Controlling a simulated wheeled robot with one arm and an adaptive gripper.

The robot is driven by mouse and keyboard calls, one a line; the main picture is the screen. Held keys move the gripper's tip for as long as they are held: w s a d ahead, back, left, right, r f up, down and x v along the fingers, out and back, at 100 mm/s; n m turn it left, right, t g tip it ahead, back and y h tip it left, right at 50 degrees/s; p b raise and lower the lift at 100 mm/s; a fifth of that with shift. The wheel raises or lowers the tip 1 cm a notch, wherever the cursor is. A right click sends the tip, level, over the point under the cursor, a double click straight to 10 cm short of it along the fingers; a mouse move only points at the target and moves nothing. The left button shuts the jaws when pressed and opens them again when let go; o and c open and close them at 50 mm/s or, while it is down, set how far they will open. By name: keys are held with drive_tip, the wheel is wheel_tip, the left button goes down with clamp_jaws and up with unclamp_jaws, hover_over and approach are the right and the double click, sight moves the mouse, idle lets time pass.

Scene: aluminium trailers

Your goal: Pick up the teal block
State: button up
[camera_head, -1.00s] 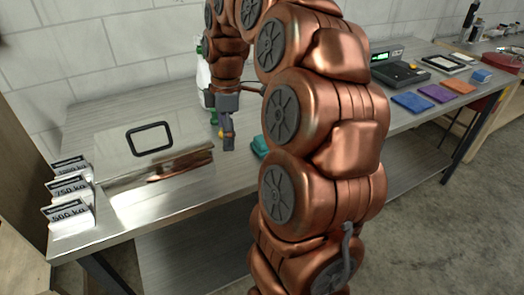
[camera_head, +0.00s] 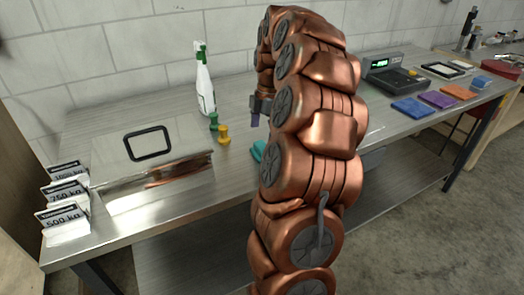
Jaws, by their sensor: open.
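The teal block (camera_head: 258,150) lies on the metal table, mostly hidden behind my copper arm; only its left part shows. My gripper (camera_head: 255,120) points down above the table, behind and above the block in the picture. The gripper is partly hidden by my arm, so its fingers show only in part. It is open, and I see nothing held in it. I cannot tell its exact height over the block.
A scale (camera_head: 393,78) and coloured cloths (camera_head: 437,99) lie right.

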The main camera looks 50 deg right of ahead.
sight(262, 145)
drive_tip(key=shift+s+a+f+p, duration=0.1)
drive_tip(key=shift+f+p, duration=0.05)
drive_tip(key=shift+f, duration=0.3)
drive_tip(key=shift+a+f+p, duration=0.1)
drive_tip(key=shift+f+p, duration=0.05)
drive_tip(key=shift+f, duration=0.3)
drive_tip(key=shift+a+f+p, duration=0.2)
drive_tip(key=shift+f+p, duration=0.1)
drive_tip(key=shift+f, duration=1.35)
drive_tip(key=shift+c, duration=0.3)
drive_tip(key=c, duration=1.1)
